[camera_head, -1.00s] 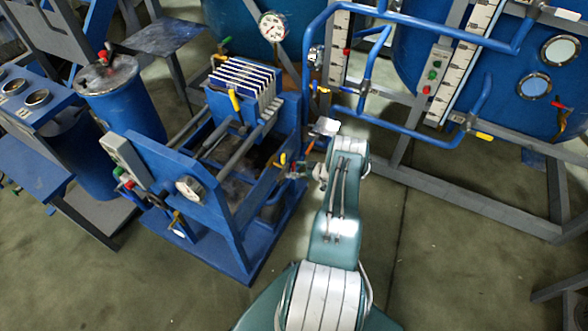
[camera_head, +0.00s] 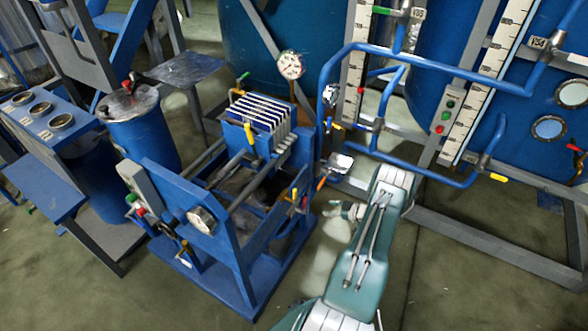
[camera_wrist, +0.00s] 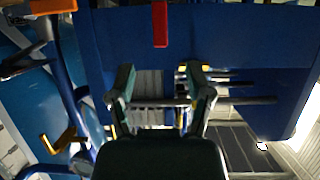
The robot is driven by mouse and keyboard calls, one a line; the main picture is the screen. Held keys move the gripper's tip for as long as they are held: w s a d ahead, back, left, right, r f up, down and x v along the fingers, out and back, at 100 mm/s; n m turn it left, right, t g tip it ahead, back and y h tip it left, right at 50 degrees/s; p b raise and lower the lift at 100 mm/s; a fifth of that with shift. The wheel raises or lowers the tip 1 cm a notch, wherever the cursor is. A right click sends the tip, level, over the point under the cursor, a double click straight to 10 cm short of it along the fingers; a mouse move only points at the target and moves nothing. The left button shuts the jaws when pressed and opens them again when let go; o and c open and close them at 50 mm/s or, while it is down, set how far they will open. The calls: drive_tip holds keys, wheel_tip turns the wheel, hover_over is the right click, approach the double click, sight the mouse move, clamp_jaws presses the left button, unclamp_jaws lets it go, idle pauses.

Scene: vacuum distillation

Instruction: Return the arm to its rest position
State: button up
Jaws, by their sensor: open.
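My green arm (camera_head: 362,245) reaches up from the bottom of the head view, its far joint bending near the blue pipework. My gripper (camera_wrist: 160,82) shows in the wrist view with its two fingers spread apart and nothing between them. Beyond the fingers are a blue panel (camera_wrist: 225,35) and grey rods (camera_wrist: 240,101). In the head view, the arm's far end is beside the right side of the blue filter press (camera_head: 228,255); the fingers cannot be made out clearly there.
A grey frame (camera_head: 480,246) stands at right. Floor (camera_head: 450,295) is clear at lower right.

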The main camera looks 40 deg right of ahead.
drive_tip(key=shift+w, duration=0.1)
drive_tip(key=w+a+r+g+y, duration=0.1)
drive_tip(key=w+a+r, duration=0.15)
drive_tip(key=r, duration=0.35)
drive_tip(key=w+a+r+n+g+y, duration=0.1)
drive_tip(key=w+a+r+g, duration=0.1)
drive_tip(key=w+r, duration=0.3)
drive_tip(key=w+a+r+g+y, duration=0.1)
drive_tip(key=w+a+r, duration=0.15)
drive_tip(key=r, duration=0.35)
drive_tip(key=w+a+r+g, duration=0.2)
drive_tip(key=a+r+g, duration=0.2)
drive_tip(key=a+r, duration=1.25)
drive_tip(key=s+a+r+m+g+h, duration=0.1)
drive_tip(key=s+a+r+h, duration=0.1)
drive_tip(key=s+a+r, duration=0.35)
drive_tip(key=s+a+r+g+h, duration=0.1)
drive_tip(key=s+a+r, duration=0.2)
drive_tip(key=a+r, duration=0.6)
drive_tip(key=s+a+r+m+t+h, duration=0.1)
drive_tip(key=s+a+r, duration=0.1)
drive_tip(key=s, duration=0.5)
drive_tip(key=s+a+r+m+t+h, duration=0.1)
drive_tip(key=s+a+r+m+h, duration=0.1)
drive_tip(key=s+a, duration=0.3)
drive_tip(key=shift+s+r+t, duration=0.15)
drive_tip(key=shift+s+t, duration=0.15)
drive_tip(key=shift+s, duration=0.8)
